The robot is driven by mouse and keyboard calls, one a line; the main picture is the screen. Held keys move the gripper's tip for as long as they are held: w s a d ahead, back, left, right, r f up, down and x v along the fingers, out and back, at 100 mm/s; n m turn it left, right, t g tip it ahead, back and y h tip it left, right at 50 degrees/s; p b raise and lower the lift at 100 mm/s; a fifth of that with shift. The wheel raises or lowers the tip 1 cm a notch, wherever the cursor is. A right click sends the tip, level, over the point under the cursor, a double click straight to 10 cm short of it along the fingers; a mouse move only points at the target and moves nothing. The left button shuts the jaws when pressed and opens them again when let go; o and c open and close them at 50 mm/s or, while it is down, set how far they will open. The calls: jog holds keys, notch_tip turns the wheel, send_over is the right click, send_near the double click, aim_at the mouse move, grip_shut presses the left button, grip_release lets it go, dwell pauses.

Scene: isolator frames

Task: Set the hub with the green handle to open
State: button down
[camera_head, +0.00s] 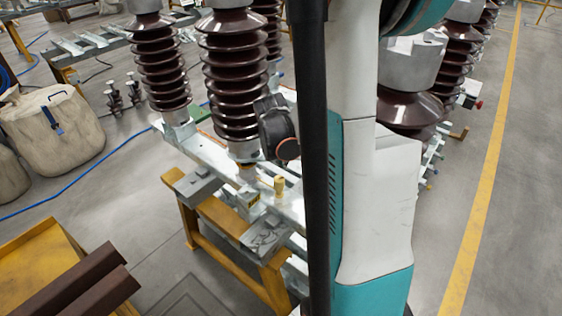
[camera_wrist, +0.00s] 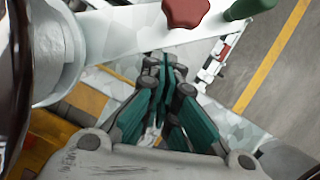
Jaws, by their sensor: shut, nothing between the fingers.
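In the wrist view, a dark green cylindrical handle (camera_wrist: 248,8) shows at the top, right of centre, by the end of a pale metal beam (camera_wrist: 135,38). Its upper part is cut off by the frame, and the hub's setting cannot be read. My gripper (camera_wrist: 167,65) has teal and grey fingers brought together, with nothing between them. Its tips appear below and left of the green handle, apart from it in the picture. In the head view I cannot make out the green handle or my fingertips; my arm covers much of the middle.
A red lobed knob (camera_wrist: 187,11) sits on the beam left of the green handle. Brown ribbed insulators (camera_head: 233,75) stand on the metal frame (camera_head: 215,155) over yellow supports (camera_head: 225,260). A cloth sack (camera_head: 50,130) stands at left. Floor by the yellow line (camera_head: 490,160) is clear.

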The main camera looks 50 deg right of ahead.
jog(key=shift+w+d+r, duration=0.1)
jog(key=shift+w+d, duration=0.1)
jog(key=shift+d, duration=0.35)
jog(key=shift+w+d, duration=0.2)
jog(key=shift+d, duration=0.3)
jog(key=shift+w+d, duration=0.4)
jog(key=shift+d, duration=0.3)
jog(key=shift+a, duration=0.1)
